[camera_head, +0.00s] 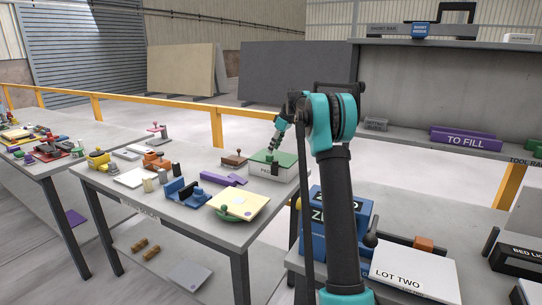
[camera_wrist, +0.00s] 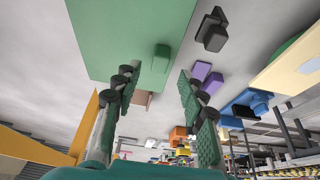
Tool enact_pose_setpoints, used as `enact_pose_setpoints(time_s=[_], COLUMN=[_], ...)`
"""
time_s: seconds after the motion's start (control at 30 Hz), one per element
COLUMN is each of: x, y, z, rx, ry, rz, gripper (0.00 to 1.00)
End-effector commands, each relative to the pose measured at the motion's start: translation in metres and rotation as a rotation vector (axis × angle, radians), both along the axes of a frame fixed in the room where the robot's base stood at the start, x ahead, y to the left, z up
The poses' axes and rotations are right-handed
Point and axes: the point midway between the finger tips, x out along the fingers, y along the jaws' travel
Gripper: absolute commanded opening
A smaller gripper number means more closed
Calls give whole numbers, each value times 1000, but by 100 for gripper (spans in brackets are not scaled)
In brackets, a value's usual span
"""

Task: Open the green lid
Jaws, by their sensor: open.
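The green lid (camera_head: 286,158) lies flat on a pale box (camera_head: 287,174) at the right end of the middle table. In the wrist view the green lid (camera_wrist: 110,35) fills the upper left, with a small green knob (camera_wrist: 161,57) standing on it. My gripper (camera_head: 271,148) is just above the lid in the head view. In the wrist view my gripper (camera_wrist: 160,82) is open, its two fingers apart with nothing held between them. The knob shows between and beyond the fingertips. I cannot tell whether a finger touches it.
On the same table (camera_head: 185,222) are a brown block (camera_head: 234,160), a purple piece (camera_head: 222,178), a blue holder (camera_head: 186,192) and a cream board (camera_head: 240,204) with a green handle. A blue box (camera_head: 318,222) and a LOT TWO box (camera_head: 412,272) stand at the right.

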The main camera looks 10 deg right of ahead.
Motion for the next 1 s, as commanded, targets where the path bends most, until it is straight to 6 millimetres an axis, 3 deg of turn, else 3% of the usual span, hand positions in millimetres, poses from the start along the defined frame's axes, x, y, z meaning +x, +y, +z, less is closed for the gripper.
enact_pose_setpoints(time_s=[0.1, 0.3, 0.7, 1.0], x=[5, 10, 11, 11], y=[7, 14, 15, 15], z=[-19, -39, -45, -45], rx=[0, 0, 0, 0], ry=[0, 0, 0, 0], rz=[0, 0, 0, 0], gripper=[41, 41, 41, 4])
